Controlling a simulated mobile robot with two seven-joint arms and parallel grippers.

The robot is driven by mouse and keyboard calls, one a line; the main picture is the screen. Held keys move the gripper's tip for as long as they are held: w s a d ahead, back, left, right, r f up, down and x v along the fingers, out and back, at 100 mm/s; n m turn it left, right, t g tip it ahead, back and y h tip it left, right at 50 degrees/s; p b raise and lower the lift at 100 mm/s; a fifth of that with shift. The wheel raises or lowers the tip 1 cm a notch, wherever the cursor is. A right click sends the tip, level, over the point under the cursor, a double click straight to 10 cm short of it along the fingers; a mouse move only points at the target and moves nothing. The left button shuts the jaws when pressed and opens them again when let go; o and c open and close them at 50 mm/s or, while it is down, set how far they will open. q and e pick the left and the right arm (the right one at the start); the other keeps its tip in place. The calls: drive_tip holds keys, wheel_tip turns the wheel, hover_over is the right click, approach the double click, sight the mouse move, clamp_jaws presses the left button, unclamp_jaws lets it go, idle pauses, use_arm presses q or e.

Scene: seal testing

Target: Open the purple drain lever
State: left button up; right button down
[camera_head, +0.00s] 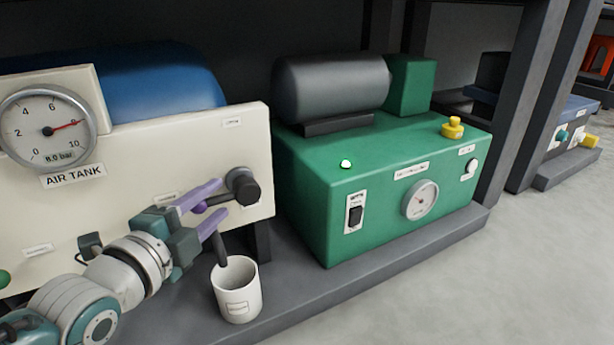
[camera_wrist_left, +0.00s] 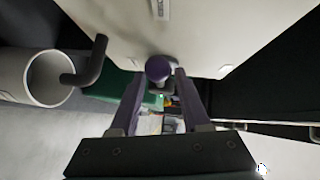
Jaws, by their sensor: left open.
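Firm contact cannot be told. The lever's shaft is mostly hidden. My right gripper is not in view.
A white cup (camera_head: 238,295) stands below, with a dark drain pipe (camera_head: 221,248) ending at its mouth. The tank's gauge (camera_head: 48,128) points near 8 bar. A green machine (camera_head: 330,215) stands close on the right. Grey floor beyond is clear.

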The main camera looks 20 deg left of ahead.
use_arm(q)
drive_tip(key=shift+w+f+b, duration=0.2)
drive_tip(key=shift+w+b, duration=0.25)
drive_tip(key=shift+w, duration=0.5)
drive_tip(key=shift+a, duration=0.1)
drive_tip(key=shift+c, duration=0.4)
clamp_jaws()
